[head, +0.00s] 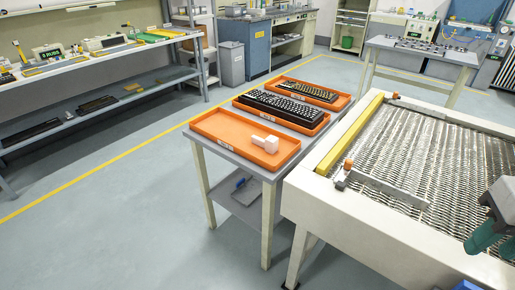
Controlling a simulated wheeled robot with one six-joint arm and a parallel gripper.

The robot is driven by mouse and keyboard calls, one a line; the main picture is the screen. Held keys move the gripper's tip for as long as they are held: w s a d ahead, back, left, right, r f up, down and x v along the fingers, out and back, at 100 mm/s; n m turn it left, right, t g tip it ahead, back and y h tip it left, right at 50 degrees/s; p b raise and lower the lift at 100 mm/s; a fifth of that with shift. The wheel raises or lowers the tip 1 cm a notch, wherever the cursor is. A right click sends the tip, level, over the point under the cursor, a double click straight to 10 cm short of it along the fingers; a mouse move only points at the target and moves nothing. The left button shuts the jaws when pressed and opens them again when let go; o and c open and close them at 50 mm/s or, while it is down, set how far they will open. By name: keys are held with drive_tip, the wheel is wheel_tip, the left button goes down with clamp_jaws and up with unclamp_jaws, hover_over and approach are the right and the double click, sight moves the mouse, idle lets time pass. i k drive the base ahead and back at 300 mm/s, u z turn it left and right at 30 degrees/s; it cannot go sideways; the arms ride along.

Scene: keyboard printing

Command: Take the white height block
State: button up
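The white height block (269,144) sits in the nearest orange tray (215,126), toward its right side. It looks like a small white cube with a short, narrower white part beside it on the left. My gripper (497,240) shows only partly at the right edge, dark grey with green finger parts, above the mesh conveyor. It is far to the right of the block and does not touch it. The frame cuts it off, so its opening is unclear.
Two more orange trays stand behind on the same grey table (206,139), holding a dark keyboard (283,106) and a dark board with yellowish parts (305,90). The conveyor (400,165) with a yellow edge bar (350,132) lies between table and gripper. Floor is clear at left.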

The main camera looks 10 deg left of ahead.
sight(270, 144)
drive_tip(key=u, duration=0.45)
drive_tip(key=k, duration=0.55)
drive_tip(key=u, duration=1.3)
drive_tip(key=i, duration=1.1)
drive_tip(key=u, duration=0.45)
drive_tip(key=i, duration=0.95)
drive_tip(key=z, duration=1.1)
drive_tip(key=i, duration=0.95)
drive_tip(key=z, duration=0.95)
